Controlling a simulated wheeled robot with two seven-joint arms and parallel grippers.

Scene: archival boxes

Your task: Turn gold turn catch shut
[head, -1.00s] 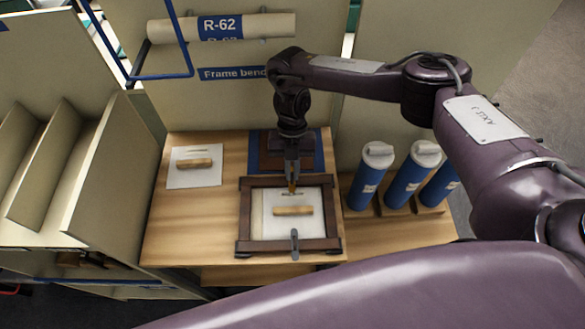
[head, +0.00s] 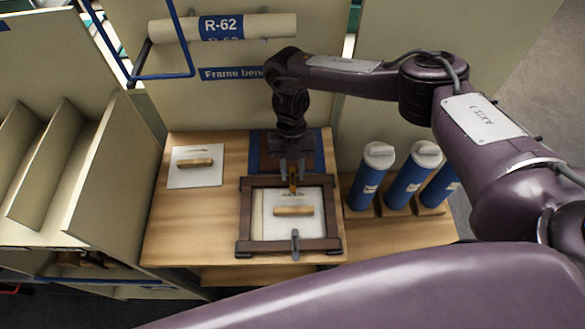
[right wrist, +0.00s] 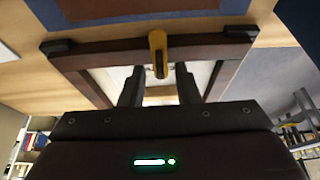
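The gold turn catch (head: 293,184) sits on the far bar of a dark wooden frame (head: 246,215) on the bench. In the right wrist view the gold catch (right wrist: 158,52) lies across the frame bar, its inner end reaching over the opening. My right gripper (head: 292,172) is above the far bar. Its two fingers stand apart on either side of the catch, with visible gaps in the wrist view (right wrist: 159,88). A grey catch (head: 295,243) lies across the near bar. A pale panel with a wooden handle (head: 293,211) is inside the frame. My left gripper is out of view.
A white panel with a wooden handle (head: 195,176) lies at the bench's left. Blue tubes with white caps (head: 408,180) stand in a wooden rack at the right. A blue mat (head: 255,153) lies behind the frame. Bare bench top shows left of the frame.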

